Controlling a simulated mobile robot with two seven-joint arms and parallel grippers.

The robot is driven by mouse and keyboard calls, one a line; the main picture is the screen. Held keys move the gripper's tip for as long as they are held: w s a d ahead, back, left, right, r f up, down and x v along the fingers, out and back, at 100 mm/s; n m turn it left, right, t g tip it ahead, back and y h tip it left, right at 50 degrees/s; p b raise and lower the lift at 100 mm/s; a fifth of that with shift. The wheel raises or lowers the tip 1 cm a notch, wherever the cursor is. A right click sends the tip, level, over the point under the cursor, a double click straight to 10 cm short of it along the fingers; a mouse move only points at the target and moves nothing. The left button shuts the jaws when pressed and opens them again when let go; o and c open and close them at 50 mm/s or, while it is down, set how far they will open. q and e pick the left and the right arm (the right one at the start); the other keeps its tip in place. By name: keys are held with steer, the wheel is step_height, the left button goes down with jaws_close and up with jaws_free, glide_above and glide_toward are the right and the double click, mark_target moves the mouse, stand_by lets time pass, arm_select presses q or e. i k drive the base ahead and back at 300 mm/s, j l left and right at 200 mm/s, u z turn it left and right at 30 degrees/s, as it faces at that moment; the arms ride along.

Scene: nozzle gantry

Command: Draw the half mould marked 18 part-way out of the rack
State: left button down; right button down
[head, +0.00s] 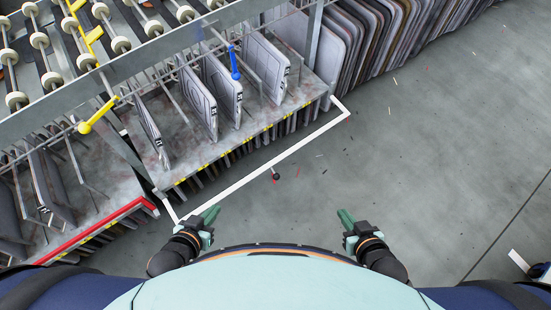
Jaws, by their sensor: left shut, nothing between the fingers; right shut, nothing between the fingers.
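Several grey half moulds stand on edge in the rack (255,125), with dark number labels on their front edges. One leans at the left (151,133), two stand near the middle (196,100) and (222,88), and one is at the right (266,65). The labels are too small to read surely, so I cannot tell which is 18. My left gripper (210,215) is shut and empty, in front of the rack's lower left corner. My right gripper (345,217) is shut and empty over open floor, further from the rack.
A yellow-knobbed lever (98,116) and a blue handle (234,64) stick out above the rack. A red-edged shelf (95,231) is at the left. More panels (365,40) stand packed at the upper right. White tape (265,165) marks the floor; the grey floor (430,150) at right is mostly clear.

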mark_target(202, 104)
steer(key=k+l+u, duration=0.15)
steer(key=u, duration=0.25)
steer(key=k+l+u, duration=0.35)
steer(key=i+j, duration=0.1)
